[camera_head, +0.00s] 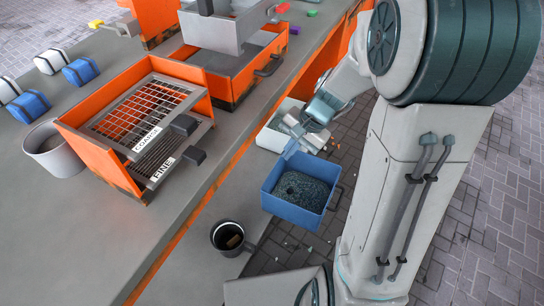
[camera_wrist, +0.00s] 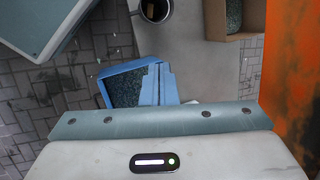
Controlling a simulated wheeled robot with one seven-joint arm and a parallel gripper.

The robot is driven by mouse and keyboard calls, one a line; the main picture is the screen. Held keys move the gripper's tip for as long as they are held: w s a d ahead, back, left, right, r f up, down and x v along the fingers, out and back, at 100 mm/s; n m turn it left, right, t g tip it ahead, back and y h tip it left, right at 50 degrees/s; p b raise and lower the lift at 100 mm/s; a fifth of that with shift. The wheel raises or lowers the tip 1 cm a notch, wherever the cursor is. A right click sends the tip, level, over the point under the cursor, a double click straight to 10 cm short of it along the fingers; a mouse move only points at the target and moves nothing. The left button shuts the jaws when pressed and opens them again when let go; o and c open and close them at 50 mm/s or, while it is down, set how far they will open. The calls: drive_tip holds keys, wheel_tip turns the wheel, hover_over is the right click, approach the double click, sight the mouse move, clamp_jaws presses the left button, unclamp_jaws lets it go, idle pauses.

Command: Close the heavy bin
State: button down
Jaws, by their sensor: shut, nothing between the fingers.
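A blue open-topped bin (camera_head: 298,190) filled with dark granules sits beside the lower shelf under the workbench, its handle on the right side. No label reading "heavy" can be read on it, so I cannot tell for sure that it is the heavy bin. The bin also shows in the wrist view (camera_wrist: 122,88), left of my fingers. My gripper (camera_head: 290,152) is shut and empty, its fingertips at the bin's upper-left corner. In the wrist view the shut blue fingers (camera_wrist: 157,84) overlap the bin's edge; I cannot tell whether they touch it.
An orange sieve unit (camera_head: 135,120) with "COARSE" and "FINE" trays stands on the grey workbench (camera_head: 60,235). A dark bucket (camera_head: 228,237) stands on the lower shelf. A white box (camera_head: 272,138) lies behind the gripper. A cardboard box (camera_wrist: 249,22) holds granules. Brick floor is open to the right.

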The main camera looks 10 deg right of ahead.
drive_tip(key=w+d+f+m+t+y+b, duration=0.1)
drive_tip(key=w+d+f+m, duration=0.1)
drive_tip(key=w+f+m, duration=0.45)
drive_tip(key=w+d+f+m+t+y+b, duration=0.15)
drive_tip(key=w+f, duration=0.25)
drive_tip(key=f, duration=0.5)
drive_tip(key=m+t+b, duration=0.2)
drive_tip(key=m+b, duration=0.3)
drive_tip(key=m, duration=0.4)
approach(269, 177)
drive_tip(key=shift+d+f+x, duration=0.1)
drive_tip(key=shift+d+x, duration=0.05)
drive_tip(key=shift+x, duration=1.45)
drive_tip(key=shift+d+f+x, duration=0.15)
drive_tip(key=shift+x, duration=1.45)
